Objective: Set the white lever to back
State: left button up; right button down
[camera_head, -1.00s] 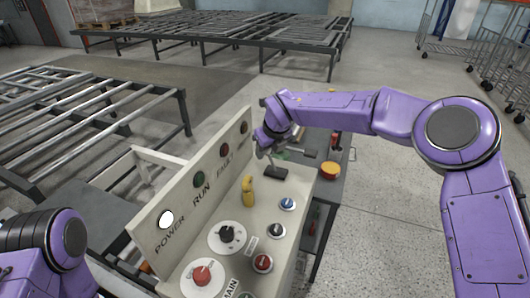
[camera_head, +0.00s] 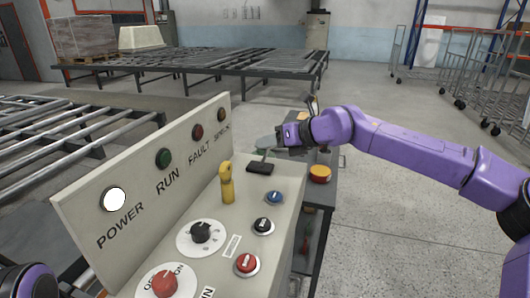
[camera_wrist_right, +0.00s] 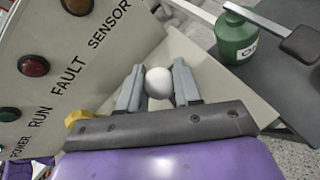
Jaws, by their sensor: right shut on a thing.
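The white lever's round knob (camera_wrist_right: 158,83) sits between the two grey fingers of my right gripper (camera_wrist_right: 158,72) in the right wrist view. The gripper is shut on it. In the head view the right gripper (camera_head: 268,143) is over the far end of the console, just above the lever's dark base (camera_head: 260,168). The knob is hidden there by the fingers, and only a bit of the stem shows. My left gripper is out of view; only part of my left arm shows at the lower left.
The console (camera_head: 215,261) carries a yellow handle (camera_head: 227,184), a blue button (camera_head: 274,197), and black and red knobs. Its upright panel (camera_head: 140,185) stands left of the lever.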

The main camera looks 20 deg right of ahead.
jog(key=shift+s+d+f, duration=0.15)
jog(key=shift+d+f, duration=0.05)
jog(key=shift+f, duration=0.05)
jog(key=shift+s+d, duration=0.1)
dwell(0.4)
jog(key=c, duration=0.8)
grip_release()
jog(key=shift+d, duration=0.1)
jog(key=shift+s+r, duration=0.1)
jog(key=b+v, duration=0.1)
jog(key=v, duration=0.9)
jog(key=shift+s+d, duration=0.1)
jog(key=shift+s, duration=0.05)
